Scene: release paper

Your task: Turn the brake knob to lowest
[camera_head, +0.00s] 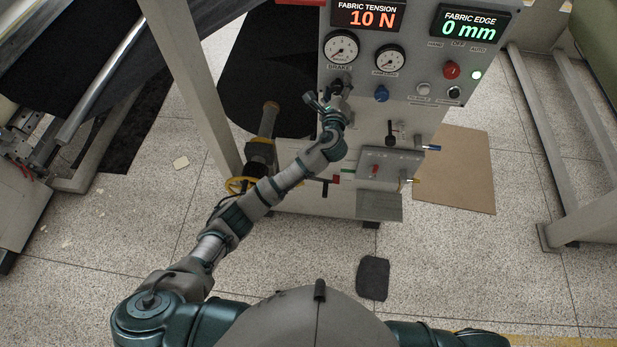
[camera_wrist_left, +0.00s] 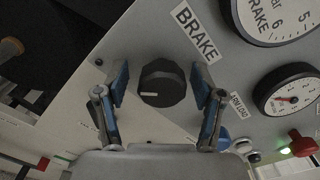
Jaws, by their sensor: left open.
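The brake knob (camera_wrist_left: 161,84) is a round black dial with a white pointer line, below the BRAKE label in the left wrist view. The line points toward the left of that picture. My left gripper (camera_wrist_left: 159,88) is open, with one blue-padded finger on each side of the knob and a visible gap to both. In the head view my left gripper (camera_head: 325,98) is at the panel below the brake gauge (camera_head: 341,48) and partly hides the knob. My right gripper is not in view.
The grey control panel (camera_head: 415,75) carries a second gauge (camera_head: 390,59), a blue knob (camera_head: 381,93) and a red knob (camera_head: 452,70). Displays read 10 N and 0 mm. A small control box (camera_head: 390,162) juts out lower down.

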